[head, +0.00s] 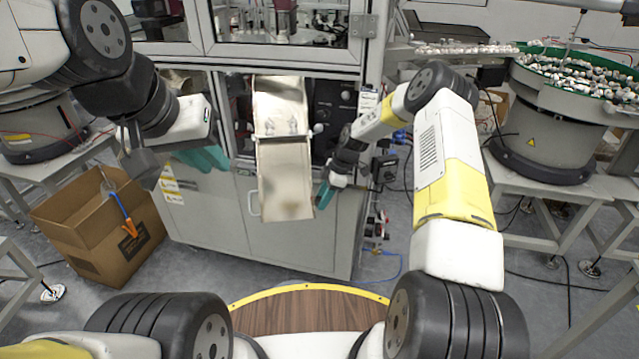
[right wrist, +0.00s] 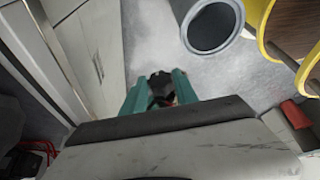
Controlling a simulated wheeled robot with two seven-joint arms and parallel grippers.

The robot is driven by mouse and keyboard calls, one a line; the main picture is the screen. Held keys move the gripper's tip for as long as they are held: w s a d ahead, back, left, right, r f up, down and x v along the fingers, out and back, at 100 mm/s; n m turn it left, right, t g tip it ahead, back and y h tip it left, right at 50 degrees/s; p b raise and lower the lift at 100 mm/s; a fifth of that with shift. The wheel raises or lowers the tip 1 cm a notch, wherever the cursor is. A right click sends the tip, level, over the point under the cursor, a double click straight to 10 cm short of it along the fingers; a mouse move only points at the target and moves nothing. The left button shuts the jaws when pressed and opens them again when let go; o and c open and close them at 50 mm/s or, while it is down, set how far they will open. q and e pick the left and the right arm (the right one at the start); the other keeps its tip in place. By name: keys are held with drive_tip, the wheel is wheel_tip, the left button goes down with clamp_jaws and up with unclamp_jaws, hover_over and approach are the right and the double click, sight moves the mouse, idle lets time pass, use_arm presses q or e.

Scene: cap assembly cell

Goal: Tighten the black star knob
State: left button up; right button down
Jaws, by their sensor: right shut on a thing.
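The black star knob (right wrist: 160,84) shows in the right wrist view as a dark shape between the teal fingers of my right gripper (right wrist: 156,95). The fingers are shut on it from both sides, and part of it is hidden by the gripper. In the head view my right gripper (head: 322,193) is at the cabinet front, just right of the metal chute. The knob cannot be made out there. My left gripper (head: 201,158), with teal fingers, is in front of the cabinet doors, left of the chute. Whether its fingers are apart cannot be told.
The metal chute (head: 285,170) slopes out from the grey cabinet (head: 222,205) between my grippers. A cardboard box (head: 85,240) with an orange-and-blue tool (head: 122,214) stands on the floor at left. A bowl feeder (head: 555,120) stands at right. Floor before the cabinet is clear.

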drive_tip(key=g, duration=0.2)
drive_tip(key=shift+w+m+g, duration=0.25)
drive_tip(key=shift+m+g, duration=0.05)
drive_tip(key=c, duration=0.9)
unclamp_jaws()
drive_tip(key=shift+c, duration=0.2)
